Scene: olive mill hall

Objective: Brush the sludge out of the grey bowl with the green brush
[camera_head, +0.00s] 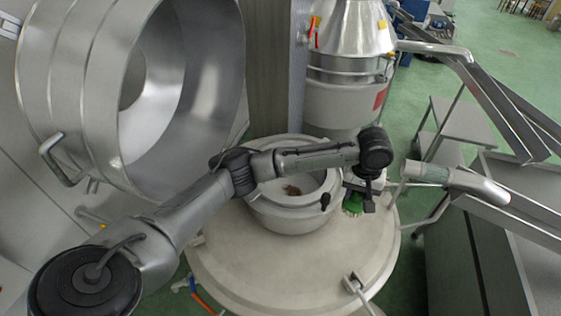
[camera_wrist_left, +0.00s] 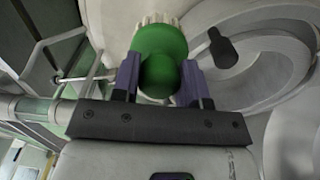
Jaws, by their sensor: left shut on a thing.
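The grey bowl (camera_head: 262,212) sits on a round pale platform in the head view, with a brown patch of sludge (camera_head: 292,190) on its inside. My left arm crosses over the bowl. My left gripper (camera_head: 356,190) is just right of the bowl's rim. It is shut on the green brush (camera_head: 352,203), which shows below the gripper. In the left wrist view, the brush's rounded green body (camera_wrist_left: 160,62) is between the two fingers, with pale bristles at its far side. The bowl's rim (camera_wrist_left: 255,85) is to the right there. My right gripper is not in view.
A large metal drum (camera_head: 70,75) stands at the left, and a metal vessel (camera_head: 345,95) behind the bowl. A metal pipe (camera_head: 460,180) and chutes are at the right. The round platform (camera_head: 240,260) has bare room in front of the bowl.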

